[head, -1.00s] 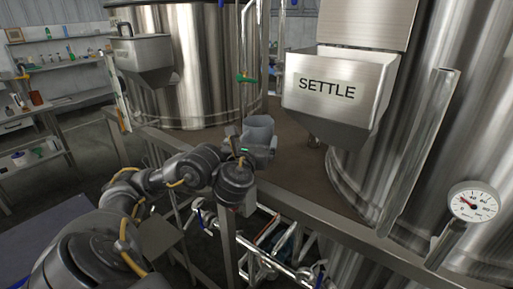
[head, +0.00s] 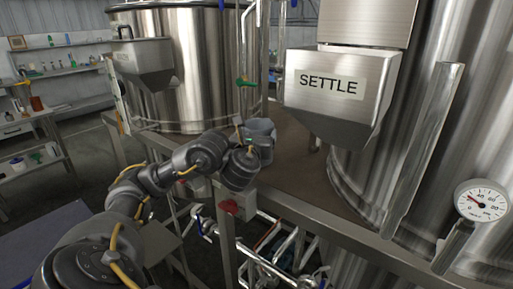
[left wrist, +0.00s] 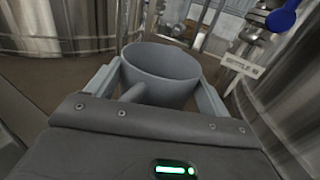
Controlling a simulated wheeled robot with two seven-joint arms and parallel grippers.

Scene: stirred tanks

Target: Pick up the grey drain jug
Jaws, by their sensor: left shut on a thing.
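The grey drain jug (head: 262,131) stands on the brown deck between the tanks in the head view, partly hidden by my left wrist. In the left wrist view the jug (left wrist: 162,72) is upright, its open top towards me and its handle on the near side. My left gripper (left wrist: 160,85) has one finger on each side of the jug and is shut on it. In the head view my left gripper (head: 250,140) is mostly hidden behind its own wrist. I cannot tell whether the jug touches the deck. My right gripper is not in view.
A steel box marked SETTLE (head: 335,90) hangs at the right in front of a large tank (head: 455,120). Another tank (head: 185,75) stands behind. A steel rail (head: 300,207) runs along the deck's front edge, with a gauge (head: 482,202) at the right. Pipes lie below.

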